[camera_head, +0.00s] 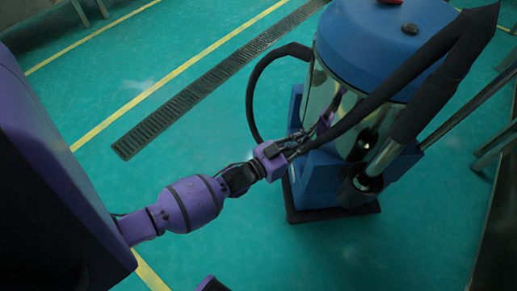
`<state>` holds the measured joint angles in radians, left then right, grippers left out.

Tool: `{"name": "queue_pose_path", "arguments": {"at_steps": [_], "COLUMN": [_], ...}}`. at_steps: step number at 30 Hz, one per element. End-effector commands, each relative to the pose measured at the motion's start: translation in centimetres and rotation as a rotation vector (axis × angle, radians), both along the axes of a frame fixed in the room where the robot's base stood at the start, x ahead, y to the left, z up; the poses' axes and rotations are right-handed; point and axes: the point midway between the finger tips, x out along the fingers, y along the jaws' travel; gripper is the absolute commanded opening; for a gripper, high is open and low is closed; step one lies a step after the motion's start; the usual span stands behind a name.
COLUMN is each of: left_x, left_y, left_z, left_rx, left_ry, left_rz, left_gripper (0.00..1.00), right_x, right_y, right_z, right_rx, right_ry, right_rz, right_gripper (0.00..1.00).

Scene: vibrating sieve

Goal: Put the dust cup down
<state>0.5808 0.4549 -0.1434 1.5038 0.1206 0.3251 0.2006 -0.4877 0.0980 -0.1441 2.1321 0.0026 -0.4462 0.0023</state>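A blue-topped vacuum cleaner (385,40) with a shiny, see-through cylinder stands upright on the floor. The cylinder (325,92) sits below the blue lid and above a blue base (318,180); it looks like the dust cup, but I cannot tell for sure. My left gripper (298,145) reaches in from the left, its fingertips at the near left side of the cylinder, beside the black hose. I cannot tell whether it touches the cylinder, or whether its fingers are closed. A purple reflection shows on the cylinder.
A thick black hose (252,95) loops out to the left of the vacuum, and a wider one (440,85) crosses its front. A dark floor grate (205,88) and yellow lines (165,78) run across the green floor. The floor to the left and in front is clear.

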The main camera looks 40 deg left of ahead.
Motion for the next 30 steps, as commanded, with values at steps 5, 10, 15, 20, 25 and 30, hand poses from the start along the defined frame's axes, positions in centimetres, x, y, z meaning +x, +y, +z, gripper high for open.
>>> {"name": "queue_pose_path", "arguments": {"at_steps": [5, 10, 15, 20, 25, 30], "left_x": [0.5, 0.5, 0.5, 0.4, 0.4, 0.4], "left_y": [-0.5, -0.5, -0.5, -0.5, -0.5, -0.5], "left_z": [-2.8, -3.6, -3.4, -4.0, -3.9, -3.9], "left_rx": [0.000, -0.001, -0.001, 0.000, 0.000, 0.000], "left_ry": [0.003, -0.002, -0.003, 0.001, 0.000, 0.000], "left_rz": [0.000, -0.001, -0.001, 0.000, 0.000, 0.000], "left_gripper": [0.00, 0.00, 0.00, 0.12, 0.30, 0.30], "right_x": [-0.3, 0.1, 0.7, 0.7, 0.5, 0.0], "right_y": [0.0, -0.1, -0.2, -0.2, -0.2, -0.2], "right_z": [-1.8, -2.2, -1.7, -1.9, -1.9, -2.1], "right_rx": [0.000, -0.004, -0.005, -0.005, -0.005, -0.005], "right_ry": [0.017, 0.016, 0.002, 0.003, 0.008, 0.018], "right_rz": [0.008, 0.027, 0.036, 0.035, 0.032, 0.028], "right_gripper": [0.40, 0.40, 0.40, 0.40, 0.40, 0.40]}}
